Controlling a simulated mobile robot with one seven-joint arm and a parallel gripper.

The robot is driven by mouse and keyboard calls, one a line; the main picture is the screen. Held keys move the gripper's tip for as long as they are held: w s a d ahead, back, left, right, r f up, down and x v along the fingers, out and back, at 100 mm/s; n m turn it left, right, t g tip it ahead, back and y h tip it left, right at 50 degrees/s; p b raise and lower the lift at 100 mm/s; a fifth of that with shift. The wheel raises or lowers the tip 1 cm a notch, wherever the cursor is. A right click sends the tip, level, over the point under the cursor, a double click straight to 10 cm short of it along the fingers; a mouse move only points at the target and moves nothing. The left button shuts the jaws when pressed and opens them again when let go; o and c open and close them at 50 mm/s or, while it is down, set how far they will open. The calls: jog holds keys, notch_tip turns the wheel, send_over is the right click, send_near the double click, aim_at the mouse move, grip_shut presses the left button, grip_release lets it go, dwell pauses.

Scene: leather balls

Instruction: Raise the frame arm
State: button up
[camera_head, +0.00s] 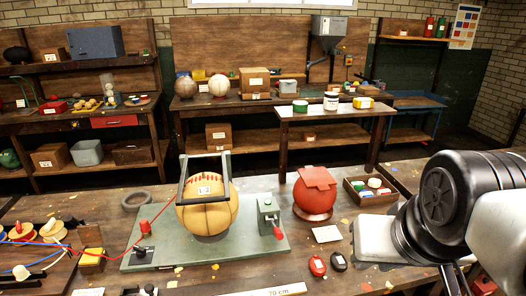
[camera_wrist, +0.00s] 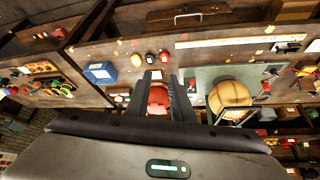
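The frame arm (camera_head: 182,181) is a dark U-shaped bar. It stands around the upper part of a tan laced ball (camera_head: 207,213), with its crossbar above the ball. The ball sits on a green base plate (camera_head: 150,258). In the wrist view the ball (camera_wrist: 228,94) lies to the right of my fingers, with the frame arm (camera_wrist: 238,116) beside its lower edge. My gripper (camera_wrist: 161,76) is open and empty, its two dark fingers apart above the bench. In the head view my arm is at the right, well away from the frame arm, and the fingers are mostly hidden.
On the plate stands a green block with a red-ended lever (camera_head: 268,216). A red ball (camera_head: 315,193) and a tray of small tins (camera_head: 371,190) lie between plate and arm. Red and black pucks (camera_head: 318,265) are in front. A red cord crosses the plate's left side.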

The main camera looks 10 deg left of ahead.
jog(key=shift+o, duration=1)
jog(key=w+a+f+m+t+b, duration=0.3)
jog(key=w+f+b, duration=0.5)
jog(key=w, duration=0.3)
jog(key=shift+w+a+t+y+b, duration=0.25)
jog(key=shift+a+t+b, duration=0.25)
jog(key=shift+a+b, duration=0.25)
jog(key=m+t+y+b, duration=0.55)
jog(key=y+b, duration=0.65)
jog(key=b, duration=0.4)
send_near(203, 201)
jog(key=shift+m, duration=0.45)
jog(key=x, duration=0.3)
jog(key=p+x, duration=0.1)
jog(key=x, duration=0.6)
jog(key=shift+w+a+f, duration=0.15)
jog(key=shift+w+f, duration=0.05)
jog(key=shift+w, duration=0.15)
grip_shut()
